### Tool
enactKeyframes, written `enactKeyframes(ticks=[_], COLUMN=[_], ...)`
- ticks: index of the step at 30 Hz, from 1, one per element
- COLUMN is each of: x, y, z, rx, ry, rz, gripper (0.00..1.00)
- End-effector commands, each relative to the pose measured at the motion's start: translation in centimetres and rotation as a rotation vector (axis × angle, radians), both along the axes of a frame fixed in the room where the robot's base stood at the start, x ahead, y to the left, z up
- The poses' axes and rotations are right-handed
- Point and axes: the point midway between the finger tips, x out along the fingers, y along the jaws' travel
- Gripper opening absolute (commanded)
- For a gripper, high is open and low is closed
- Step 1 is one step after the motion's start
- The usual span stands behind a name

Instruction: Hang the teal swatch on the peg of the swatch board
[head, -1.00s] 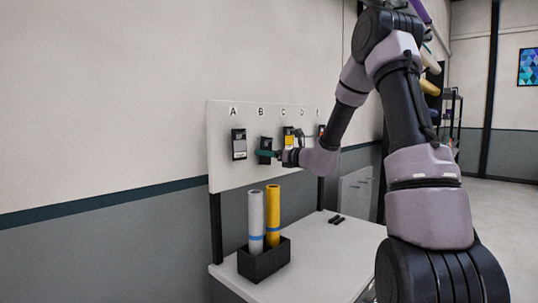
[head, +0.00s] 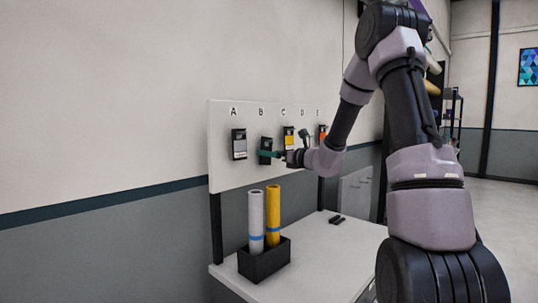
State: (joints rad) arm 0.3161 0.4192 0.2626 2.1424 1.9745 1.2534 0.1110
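The swatch board (head: 222,170) stands above the table with letters A to E along its top. A dark swatch with a teal band (head: 265,150) is at the board under letter B, and it looks upright. My gripper (head: 281,155) is just to its right, in front of the board below letter C. The gripper is small and seen from behind, so its fingers cannot be made out. I cannot tell whether it touches the teal swatch. The peg behind the swatch is hidden.
Other swatches hang under A (head: 239,144), C in yellow (head: 289,137) and E in orange (head: 322,131). A black box (head: 264,262) with a silver roll (head: 256,215) and a yellow roll (head: 273,210) stands on the white table (head: 325,262). Small dark items (head: 337,219) lie farther back.

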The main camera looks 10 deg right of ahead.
Motion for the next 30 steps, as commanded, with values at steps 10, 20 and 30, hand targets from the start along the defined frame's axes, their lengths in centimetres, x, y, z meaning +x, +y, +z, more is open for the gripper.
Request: enactKeyframes(ticks=[10, 20, 30], x=[-5.6, -7.4, -8.5], y=[-4.0, -5.2, -3.7], z=[0.0, 0.0, 0.8], rx=[-0.001, 0.001, -0.057], ry=[0.001, 0.001, -0.02], rz=[-0.003, 0.0, 0.056], gripper=[1.0, 1.0, 1.0])
